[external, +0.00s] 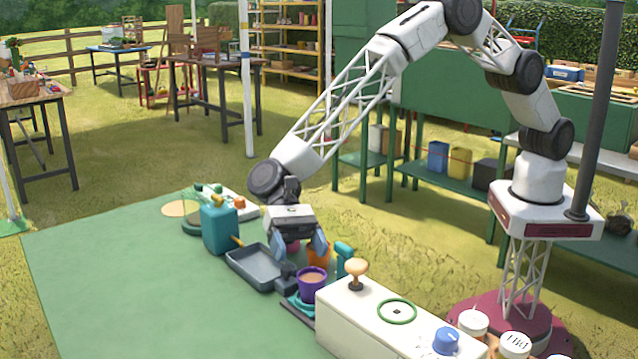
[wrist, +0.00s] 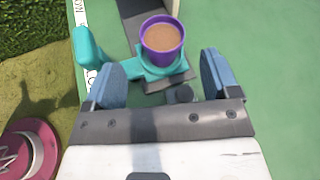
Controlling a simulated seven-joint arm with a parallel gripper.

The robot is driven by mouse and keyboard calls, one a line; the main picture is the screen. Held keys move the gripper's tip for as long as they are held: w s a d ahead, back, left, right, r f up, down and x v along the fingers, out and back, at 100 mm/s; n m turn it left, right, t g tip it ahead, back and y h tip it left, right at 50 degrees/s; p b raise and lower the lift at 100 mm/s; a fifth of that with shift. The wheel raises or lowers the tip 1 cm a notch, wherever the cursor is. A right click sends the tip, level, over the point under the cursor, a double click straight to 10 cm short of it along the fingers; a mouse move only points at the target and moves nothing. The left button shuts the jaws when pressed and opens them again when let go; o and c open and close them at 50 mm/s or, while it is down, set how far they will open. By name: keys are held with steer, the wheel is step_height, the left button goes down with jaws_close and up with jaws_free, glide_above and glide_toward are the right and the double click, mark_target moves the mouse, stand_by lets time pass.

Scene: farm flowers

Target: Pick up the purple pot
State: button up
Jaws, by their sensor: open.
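The purple pot (external: 311,284) is filled with brown stuff and stands upright on a teal base (external: 299,303), close to the white box with knobs. In the wrist view the purple pot (wrist: 162,42) sits on the teal base (wrist: 152,68), ahead of the gap between my fingers and apart from them. My gripper (external: 297,246) is above and behind the pot in the external view, with its blue fingers pointing down. In the wrist view my gripper (wrist: 160,80) is open and nothing is between its fingertips.
A grey tray (external: 254,264) and a teal can (external: 219,228) stand left of the pot. A teal upright handle (external: 343,256) and an orange pot (external: 318,254) are close behind it. The white box (external: 375,318) is at its right. The green mat (external: 130,290) is clear at left.

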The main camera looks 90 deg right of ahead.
mark_target(317, 286)
steer(key=shift+a, duration=0.1)
steer(key=shift+x, duration=2.5)
steer(key=shift+r, duration=0.1)
steer(key=c, duration=1)
steer(key=shift+r, duration=5)
